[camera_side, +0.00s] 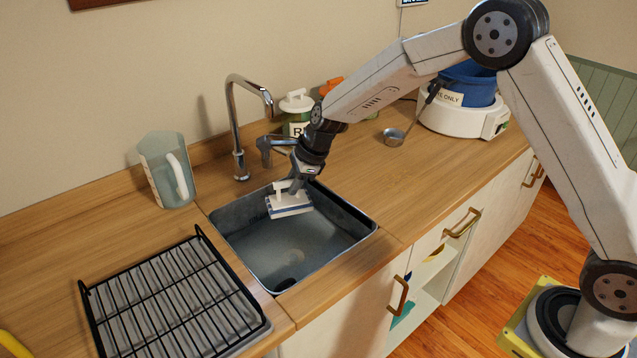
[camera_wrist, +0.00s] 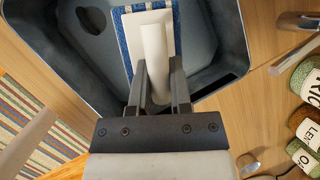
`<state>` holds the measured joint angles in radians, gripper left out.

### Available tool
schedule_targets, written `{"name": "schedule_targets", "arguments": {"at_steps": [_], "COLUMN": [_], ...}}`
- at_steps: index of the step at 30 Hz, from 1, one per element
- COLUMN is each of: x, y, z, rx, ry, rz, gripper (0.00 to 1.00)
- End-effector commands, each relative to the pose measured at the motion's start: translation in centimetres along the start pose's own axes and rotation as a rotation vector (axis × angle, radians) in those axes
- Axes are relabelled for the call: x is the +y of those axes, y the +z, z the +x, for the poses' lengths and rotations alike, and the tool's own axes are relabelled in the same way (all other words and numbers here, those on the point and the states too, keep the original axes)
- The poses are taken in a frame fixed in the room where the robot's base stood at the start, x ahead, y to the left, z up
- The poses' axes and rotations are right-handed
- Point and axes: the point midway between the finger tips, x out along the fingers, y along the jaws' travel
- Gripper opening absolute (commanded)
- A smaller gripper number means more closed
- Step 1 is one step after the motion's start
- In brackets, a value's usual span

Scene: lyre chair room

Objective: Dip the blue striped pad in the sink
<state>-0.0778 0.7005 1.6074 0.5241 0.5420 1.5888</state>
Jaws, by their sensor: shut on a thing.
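The pad (camera_side: 290,205) has a white top with an upright white handle, and a blue striped edge shows along its side. My gripper (camera_side: 293,184) is shut on the handle (camera_wrist: 154,45) and holds the pad over the back part of the grey sink (camera_side: 347,256). In the wrist view the gripper fingers (camera_wrist: 158,85) sit on either side of the handle, and the blue striped edge (camera_wrist: 123,45) shows beside it. The sink wall (camera_wrist: 232,45) surrounds the pad there. The pad's underside is hidden, and I cannot tell whether it touches water.
A faucet (camera_side: 236,130) stands behind the sink. A clear jug (camera_side: 167,172) is left of it, and a black wire rack (camera_side: 165,295) is front left. Labelled jars (camera_side: 297,112), a small metal cup (camera_side: 394,137) and a white appliance (camera_side: 462,118) stand toward the back right.

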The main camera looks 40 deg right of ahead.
Motion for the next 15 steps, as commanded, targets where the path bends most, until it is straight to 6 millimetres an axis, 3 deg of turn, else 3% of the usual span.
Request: {"name": "schedule_targets", "arguments": {"at_steps": [15], "x": [0.8], "y": [-1.4], "z": [3.4], "rx": [0.001], "ry": [0.001], "rz": [0.001], "gripper": [0.00]}}
